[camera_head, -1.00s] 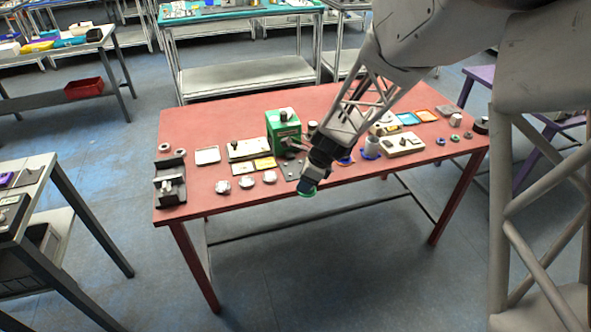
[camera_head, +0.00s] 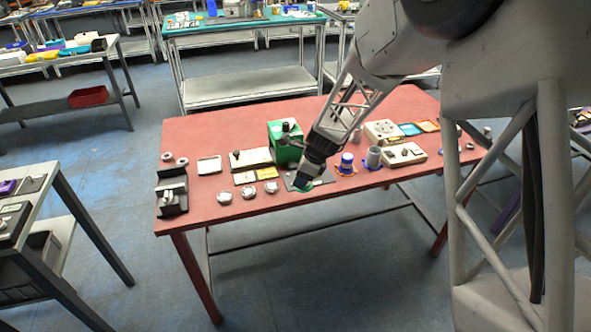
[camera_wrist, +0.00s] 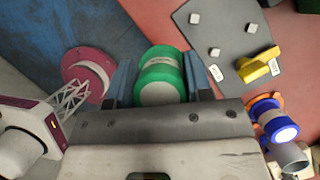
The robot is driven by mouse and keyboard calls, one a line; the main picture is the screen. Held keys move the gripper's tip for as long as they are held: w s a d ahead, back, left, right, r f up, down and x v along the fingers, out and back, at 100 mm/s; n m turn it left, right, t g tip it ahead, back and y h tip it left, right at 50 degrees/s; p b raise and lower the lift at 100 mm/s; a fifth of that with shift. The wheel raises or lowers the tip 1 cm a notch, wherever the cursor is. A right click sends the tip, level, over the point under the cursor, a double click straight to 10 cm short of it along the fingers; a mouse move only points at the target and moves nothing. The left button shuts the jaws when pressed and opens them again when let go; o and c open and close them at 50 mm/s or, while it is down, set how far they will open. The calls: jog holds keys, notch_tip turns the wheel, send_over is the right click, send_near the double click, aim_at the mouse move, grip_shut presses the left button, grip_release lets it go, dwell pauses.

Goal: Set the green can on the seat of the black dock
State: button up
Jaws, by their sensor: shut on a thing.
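The green can (camera_wrist: 160,75), with a pale label band and pale end, lies between the two fingers of my gripper (camera_wrist: 160,82) in the wrist view. The fingers are shut on its sides. In the head view my gripper (camera_head: 304,183) is over the front edge area of the red table, with a little of the green can (camera_head: 305,190) showing below it. The black dock (camera_head: 180,204) stands at the table's left end, well left of my gripper, with a lighter metal part in its middle. It does not show in the wrist view.
A green machine (camera_head: 278,133) stands behind my gripper. A blue-and-white can (camera_head: 347,158) and a grey cylinder (camera_head: 373,157) stand to its right. Several pale round pieces (camera_head: 248,193) lie between gripper and dock. A grey plate (camera_wrist: 225,35) lies beside the gripper.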

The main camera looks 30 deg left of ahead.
jog(key=w+a, duration=0.5)
jog(key=w, duration=0.2)
jog(key=shift+a+f, duration=0.4)
jog(key=shift+f, duration=1.75)
jog(key=shift+f, duration=0.15)
jog(key=o, duration=1)
jog(key=v, duration=1.2)
